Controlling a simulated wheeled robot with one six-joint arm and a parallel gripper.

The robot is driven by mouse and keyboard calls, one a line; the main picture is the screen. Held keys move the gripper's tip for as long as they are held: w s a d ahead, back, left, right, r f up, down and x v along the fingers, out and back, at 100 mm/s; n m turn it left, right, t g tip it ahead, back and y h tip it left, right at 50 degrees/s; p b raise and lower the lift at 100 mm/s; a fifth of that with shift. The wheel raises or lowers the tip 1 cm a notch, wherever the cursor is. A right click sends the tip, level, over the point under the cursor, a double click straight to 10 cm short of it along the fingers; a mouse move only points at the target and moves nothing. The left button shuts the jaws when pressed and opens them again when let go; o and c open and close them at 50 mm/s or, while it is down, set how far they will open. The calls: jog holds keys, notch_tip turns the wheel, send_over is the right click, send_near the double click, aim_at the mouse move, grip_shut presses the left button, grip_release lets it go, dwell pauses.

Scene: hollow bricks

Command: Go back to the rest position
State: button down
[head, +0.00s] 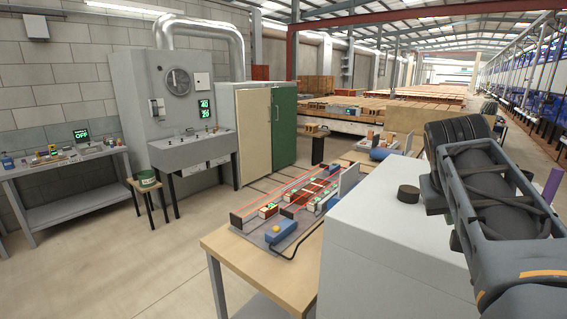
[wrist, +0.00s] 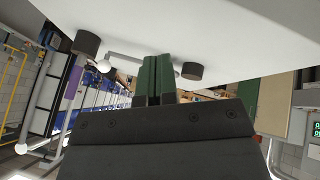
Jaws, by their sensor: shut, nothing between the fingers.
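My gripper (wrist: 157,66) shows in the wrist view with its green fingers pressed together and nothing between them. The fingers point away from the camera, below a pale surface that fills the top of that tilted view. In the head view my dark arm is folded at the right edge, and the gripper's fingertips cannot be made out there.
A wooden-topped bench (head: 222,243) stands ahead, bearing a board with red rails (head: 305,186) and a blue device (head: 280,231). Further back are a grey sink unit (head: 190,150), a green cabinet door (head: 284,125), a stool (head: 147,187) and a side table (head: 60,162). Open floor lies at the left.

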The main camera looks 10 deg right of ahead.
jog(key=s+a+f+n+y+b, duration=0.2)
jog(key=a+f, duration=0.8)
jog(key=f, duration=0.5)
jog(key=s+a+f+n+y+b, duration=0.2)
jog(key=a+f+y+b, duration=0.1)
jog(key=a+f, duration=0.7)
notch_tip(320, 180, down, 5)
jog(key=shift+r+n+t+y+b, duration=0.15)
jog(key=shift+n+t+y+b, duration=0.15)
jog(key=shift+t+b, duration=0.1)
jog(key=shift+a, duration=0.1)
